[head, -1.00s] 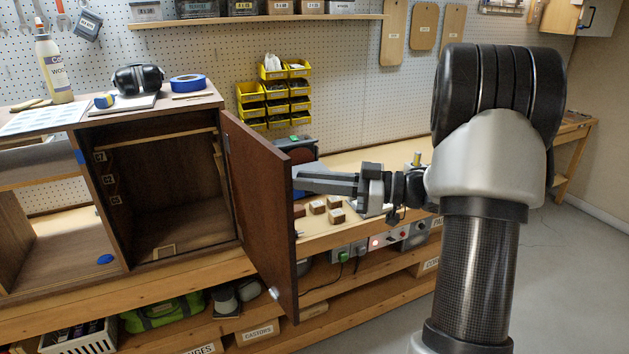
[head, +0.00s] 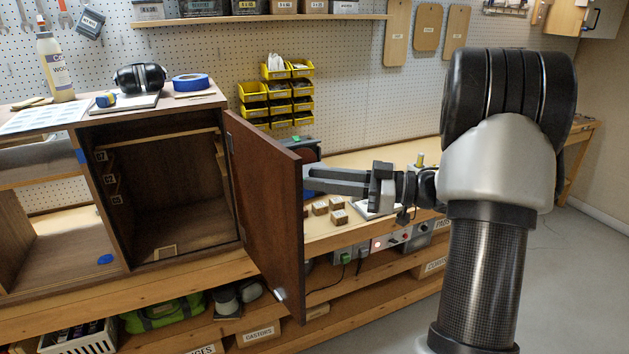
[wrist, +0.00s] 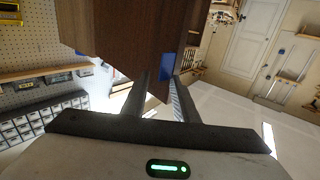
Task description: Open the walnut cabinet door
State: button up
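The walnut cabinet (head: 108,220) stands on the bench at the left, its right compartment exposed. Its door (head: 265,215) is swung wide open, hinged on the compartment's right side and jutting out toward me. A small light knob (head: 280,295) shows near the door's lower free corner. My gripper (head: 308,180) is on the right of the door, pointing left, with its tips at or behind the door's free edge; contact cannot be told. In the wrist view my gripper's fingers (wrist: 163,78) stand apart, with a dark walnut panel (wrist: 140,40) with blue tape just beyond them.
Small wooden blocks (head: 320,208) and a power box (head: 395,238) lie right of the door. Yellow bins (head: 278,95) hang on the pegboard behind. Earmuffs (head: 140,78), blue tape (head: 190,82) and a bottle (head: 55,68) stand on the cabinet. Floor at right is clear.

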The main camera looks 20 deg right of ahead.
jog(key=b+v, duration=0.1)
jog(key=v, duration=1.4)
jog(key=shift+s+d+b, duration=0.2)
jog(key=shift+s+b, duration=0.15)
jog(key=shift+s, duration=0.1)
